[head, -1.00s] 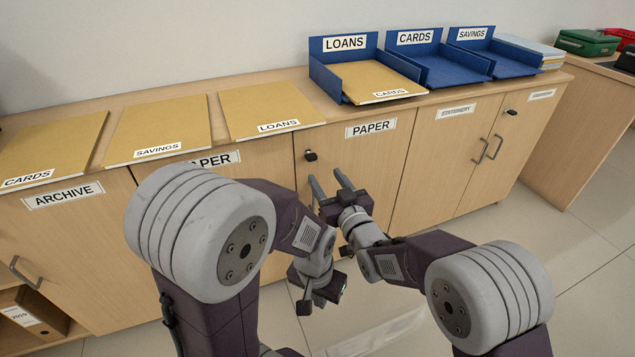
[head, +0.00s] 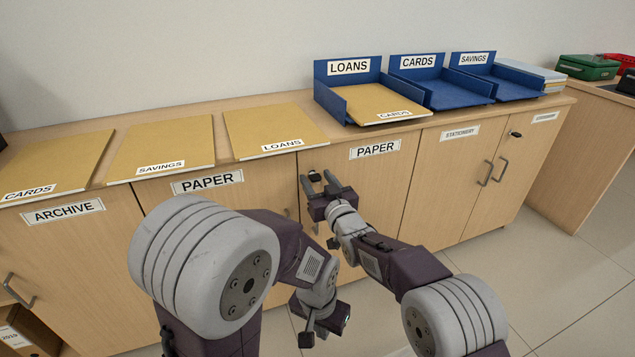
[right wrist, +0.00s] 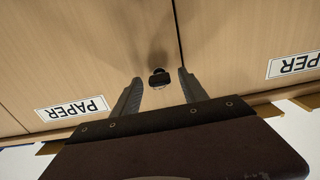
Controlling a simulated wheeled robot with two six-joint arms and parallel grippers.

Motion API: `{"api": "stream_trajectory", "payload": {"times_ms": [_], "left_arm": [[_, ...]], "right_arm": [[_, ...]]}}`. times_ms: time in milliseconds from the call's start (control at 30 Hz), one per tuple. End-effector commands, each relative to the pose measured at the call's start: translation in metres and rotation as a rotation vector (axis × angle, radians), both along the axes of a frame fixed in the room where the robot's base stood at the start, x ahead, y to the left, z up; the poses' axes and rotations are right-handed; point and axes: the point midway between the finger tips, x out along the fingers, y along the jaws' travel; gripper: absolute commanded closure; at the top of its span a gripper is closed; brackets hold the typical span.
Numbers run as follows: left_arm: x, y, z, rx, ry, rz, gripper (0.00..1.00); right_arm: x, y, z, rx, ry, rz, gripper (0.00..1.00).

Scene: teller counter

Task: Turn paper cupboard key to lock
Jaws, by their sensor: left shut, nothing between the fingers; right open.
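The paper cupboard has two wooden doors with PAPER labels, a left door (head: 250,195) and a right door (head: 375,185). A small dark key (head: 314,176) sits in the lock near the top left edge of the right door. My right gripper (head: 319,179) is open, its fingers pointing at the door, one on each side of the key. The right wrist view shows the dark key (right wrist: 160,77) between the open fingers, with visible gaps on both sides. My left gripper (head: 323,325) is shut and empty, low in front of the cupboard.
Blue trays labelled LOANS (head: 348,68), CARDS (head: 417,62) and SAVINGS (head: 474,59) stand on the counter above. Yellow folders (head: 270,128) lie along it to the left. The stationery cupboard (head: 450,185) adjoins on the right. Floor to the right is clear.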

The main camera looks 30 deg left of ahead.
Motion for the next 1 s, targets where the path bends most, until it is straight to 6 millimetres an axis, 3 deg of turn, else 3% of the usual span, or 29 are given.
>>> {"api": "stream_trajectory", "payload": {"times_ms": [67,267,667,1000], "left_arm": [[0.0000,0.0000,0.0002,0.000,0.000,0.000,1.00],[0.0001,0.0000,0.0002,0.000,0.000,0.000,1.00],[0.0000,0.0000,0.0017,0.000,0.000,0.000,1.00],[0.0000,0.0000,0.0057,0.000,0.000,0.000,1.00]], "right_arm": [[-0.0001,-0.0001,0.0003,0.000,0.000,0.000,0.49],[-0.0001,-0.0003,0.0004,0.001,-0.001,0.000,1.00],[-0.0003,-0.0001,0.0008,-0.044,-0.053,0.000,1.00],[-0.0011,0.0006,0.0011,-0.220,-0.261,0.000,1.00]]}}
